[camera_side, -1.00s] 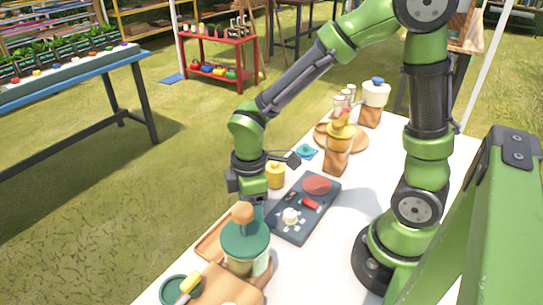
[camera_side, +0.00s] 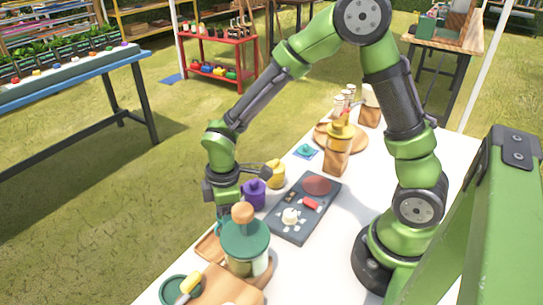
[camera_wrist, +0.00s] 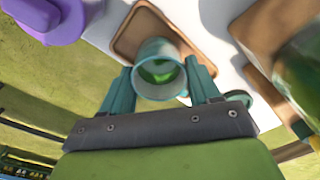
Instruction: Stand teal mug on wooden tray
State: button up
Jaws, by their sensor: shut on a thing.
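The teal mug (camera_wrist: 158,72) is between the two fingers of my gripper (camera_wrist: 161,84) in the wrist view, its open mouth toward the camera and something green inside. My gripper is shut on it. In the side view my gripper (camera_side: 223,221) is at the table's left edge, behind a green-lidded jar, and the mug is mostly hidden. The wooden tray (camera_wrist: 124,42) lies just beyond the mug in the wrist view, and the mug covers part of it. A corner of the tray (camera_side: 208,248) shows in the side view. I cannot tell whether the mug touches the tray.
The green-lidded jar (camera_side: 246,240) stands close to my gripper and the tray. A purple pot (camera_side: 254,195) and a yellow pot (camera_side: 275,174) stand behind. A dark board (camera_side: 287,228) with small items lies right of them. A green dish (camera_side: 180,290) is at the front.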

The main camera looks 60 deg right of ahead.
jog(key=o, duration=1.2)
jog(key=shift+f, duration=0.1)
notch_tip(320, 180, up, 12)
jog(key=s+d+r+m+t+y, duration=0.1)
jog(key=s+d+r+m+t, duration=0.6)
jog(key=s+m, duration=0.4)
notch_tip(320, 180, up, 2)
jog(key=d+m, duration=0.1)
jog(key=m, duration=0.2)
jog(key=shift+s+d, duration=0.3)
jog(key=shift+d, duration=0.05)
